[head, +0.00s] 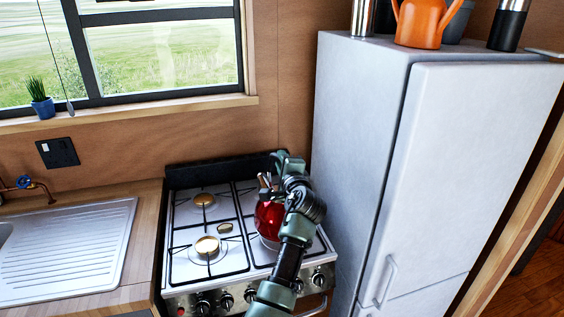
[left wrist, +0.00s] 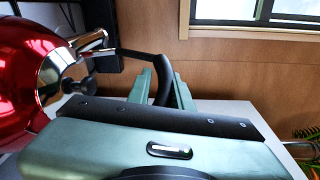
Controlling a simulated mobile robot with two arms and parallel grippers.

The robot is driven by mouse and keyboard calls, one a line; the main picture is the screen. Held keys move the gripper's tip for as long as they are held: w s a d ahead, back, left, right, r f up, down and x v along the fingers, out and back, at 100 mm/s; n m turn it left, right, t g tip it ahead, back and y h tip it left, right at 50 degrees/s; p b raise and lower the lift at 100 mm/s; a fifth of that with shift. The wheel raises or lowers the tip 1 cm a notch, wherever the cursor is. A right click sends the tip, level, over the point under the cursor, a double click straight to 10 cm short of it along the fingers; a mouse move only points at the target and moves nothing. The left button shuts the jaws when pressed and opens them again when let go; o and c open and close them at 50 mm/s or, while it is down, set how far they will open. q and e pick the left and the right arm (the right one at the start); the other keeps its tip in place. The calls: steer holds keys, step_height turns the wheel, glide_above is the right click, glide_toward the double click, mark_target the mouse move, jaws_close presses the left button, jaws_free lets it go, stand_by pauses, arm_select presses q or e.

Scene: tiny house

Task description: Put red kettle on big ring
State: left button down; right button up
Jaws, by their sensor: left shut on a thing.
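The red kettle (head: 267,220) is over the right side of the gas stove (head: 181,272), partly hidden by my left arm. I cannot tell whether its base rests on the grate or hangs just above it. A round ring shows partly under the kettle. In the left wrist view the kettle's red body (left wrist: 20,70) and shiny lid part are at the left. My left gripper (head: 279,177) is shut on the kettle's black handle, which passes between the green fingers (left wrist: 160,82). My right gripper is not in view.
Two burners (head: 204,199) (head: 207,246) on the stove's left side are bare. A tall white fridge (head: 355,130) stands close on the right, with an orange watering can (head: 420,22) on top. A sink drainer (head: 75,250) lies to the left.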

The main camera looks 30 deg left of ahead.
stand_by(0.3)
arm_select(q)
steer(key=c, duration=1.2)
jaws_free()
steer(key=shift+r, duration=0.1)
steer(key=shift+s+d, duration=0.1)
steer(key=shift+s, duration=0.05)
